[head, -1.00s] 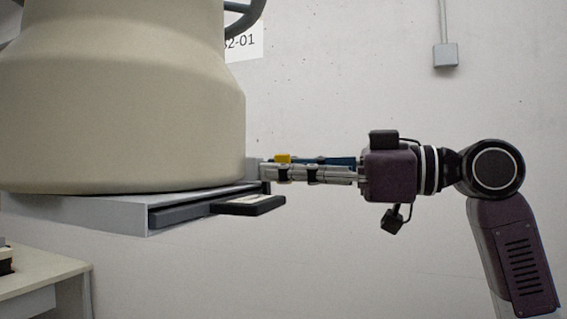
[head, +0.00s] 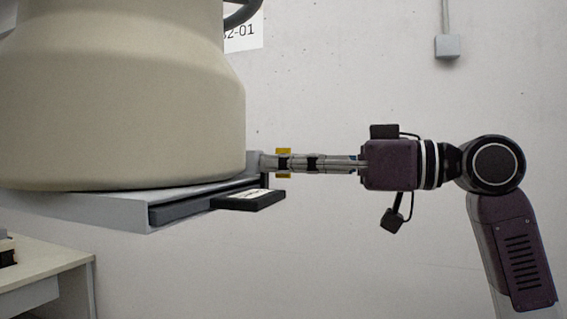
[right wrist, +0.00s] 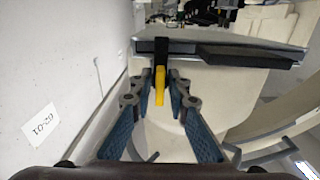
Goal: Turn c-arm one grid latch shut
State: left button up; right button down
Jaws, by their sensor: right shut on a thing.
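The yellow grid latch (head: 283,152) sits at the right edge of the grey grid housing (head: 125,213) under the beige C-arm head (head: 120,100). My right gripper (head: 268,163) reaches in from the right and is shut on the latch. In the head view, yellow shows above and below the fingers, so the latch stands about upright; its middle is hidden. In the right wrist view the yellow latch (right wrist: 159,88) lies between the two blue-sided fingers of the gripper (right wrist: 161,78). My left gripper is out of view.
A dark tray with a black handle (head: 249,199) sticks out from the housing, just below my right gripper. A pale table (head: 45,270) stands at lower left. The wall behind carries a grey box (head: 447,47). The space below my right arm is clear.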

jog(key=c, duration=2.1)
grip_release()
jog(key=shift+d, duration=0.1)
jog(key=v, duration=1.2)
jog(key=shift+w, duration=0.15)
